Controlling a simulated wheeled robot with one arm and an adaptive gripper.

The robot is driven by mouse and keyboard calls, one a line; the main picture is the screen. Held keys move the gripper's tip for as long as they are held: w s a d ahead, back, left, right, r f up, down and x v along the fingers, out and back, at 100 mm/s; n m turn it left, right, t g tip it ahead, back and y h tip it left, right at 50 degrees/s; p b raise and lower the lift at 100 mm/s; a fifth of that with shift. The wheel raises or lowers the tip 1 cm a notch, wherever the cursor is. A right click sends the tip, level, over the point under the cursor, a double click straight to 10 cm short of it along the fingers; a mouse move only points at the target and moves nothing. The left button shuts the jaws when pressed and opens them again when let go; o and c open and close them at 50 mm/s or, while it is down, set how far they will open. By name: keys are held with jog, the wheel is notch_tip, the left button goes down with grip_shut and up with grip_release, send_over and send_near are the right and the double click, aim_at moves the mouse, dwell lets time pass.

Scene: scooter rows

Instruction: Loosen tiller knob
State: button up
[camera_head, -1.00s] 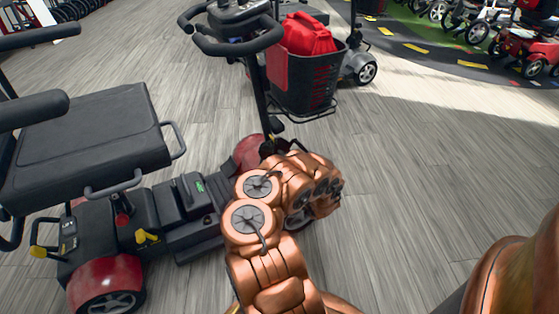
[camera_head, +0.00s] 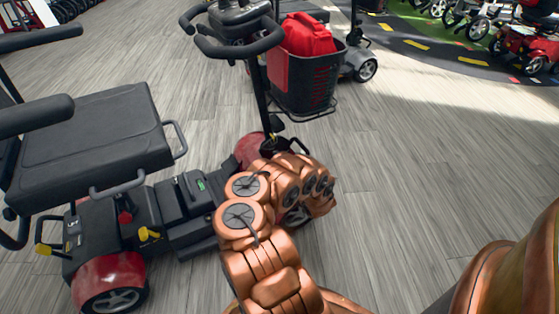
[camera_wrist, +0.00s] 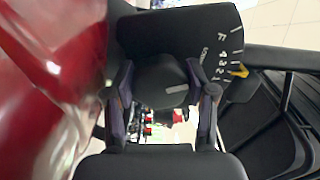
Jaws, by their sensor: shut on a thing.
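In the wrist view, the two fingers of my gripper (camera_wrist: 163,98) stand on either side of a dark rounded knob (camera_wrist: 168,82) and are shut on it. A black plate (camera_wrist: 203,35) behind it carries a white scale with numbers, and a yellow pointer (camera_wrist: 240,71) lies near the low numbers. In the head view, the scooter's tiller (camera_head: 261,92) rises from the front of the red and black scooter (camera_head: 110,275). My copper arm reaches to the tiller's foot and hides the gripper and knob there.
The tiller carries handlebars (camera_head: 222,48) and a black basket (camera_head: 312,90) holding a red bag (camera_head: 304,35). The scooter's black seat (camera_head: 90,140) is at left. In the wrist view, a red glossy panel (camera_wrist: 45,85) is close at left. Open floor (camera_head: 420,165) lies to the right.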

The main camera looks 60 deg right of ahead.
dwell(0.5)
jog(key=o, duration=1.2)
jog(key=shift+c, duration=0.2)
jog(key=shift+v, duration=5.95)
jog(key=shift+f, duration=0.1)
jog(key=shift+a, duration=0.15)
